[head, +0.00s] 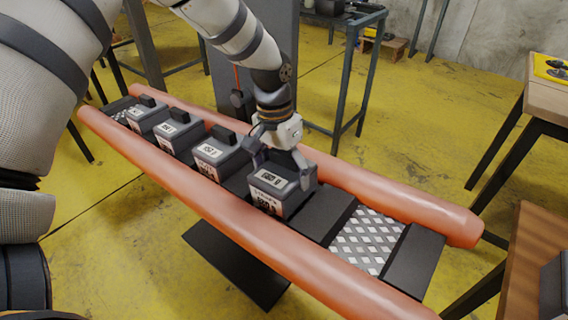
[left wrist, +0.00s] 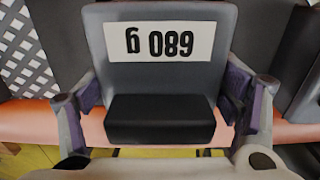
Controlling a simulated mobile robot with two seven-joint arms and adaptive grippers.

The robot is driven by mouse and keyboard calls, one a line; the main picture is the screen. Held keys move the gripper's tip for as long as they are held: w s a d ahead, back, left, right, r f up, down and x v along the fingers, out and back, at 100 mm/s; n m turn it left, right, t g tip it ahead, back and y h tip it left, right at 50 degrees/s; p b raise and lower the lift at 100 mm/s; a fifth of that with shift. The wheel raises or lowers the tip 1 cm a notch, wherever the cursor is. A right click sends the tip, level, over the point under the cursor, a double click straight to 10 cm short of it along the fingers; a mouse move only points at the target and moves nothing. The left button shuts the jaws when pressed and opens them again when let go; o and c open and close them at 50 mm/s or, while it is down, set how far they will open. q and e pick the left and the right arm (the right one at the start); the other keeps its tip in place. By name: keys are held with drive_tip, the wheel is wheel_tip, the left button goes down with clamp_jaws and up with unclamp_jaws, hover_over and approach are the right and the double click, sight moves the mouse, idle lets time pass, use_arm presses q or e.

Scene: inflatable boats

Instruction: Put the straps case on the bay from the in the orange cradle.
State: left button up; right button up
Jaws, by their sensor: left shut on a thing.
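The orange cradle (head: 180,166) is a pair of long orange tubes with a row of dark bays between them. My left gripper (head: 280,163) is shut on a grey case (head: 268,197) with a white label, the case nearest the cradle's right part. In the left wrist view the fingers stand on both sides of the case's black handle block, and its label reads "680 g" upside down (left wrist: 158,42). The head view's lettering is too small to read surely. I cannot tell whether the case touches the cradle bed. My right gripper is not in view.
Three similar cases (head: 215,155) stand in a row to the left. A bare diamond-plate bay (head: 366,240) lies to the right of the held case; another bare patch (head: 121,115) is at the far left end. Wooden tables (head: 549,95) stand at the right.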

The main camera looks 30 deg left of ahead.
use_arm(q)
drive_tip(key=shift+f, duration=0.3)
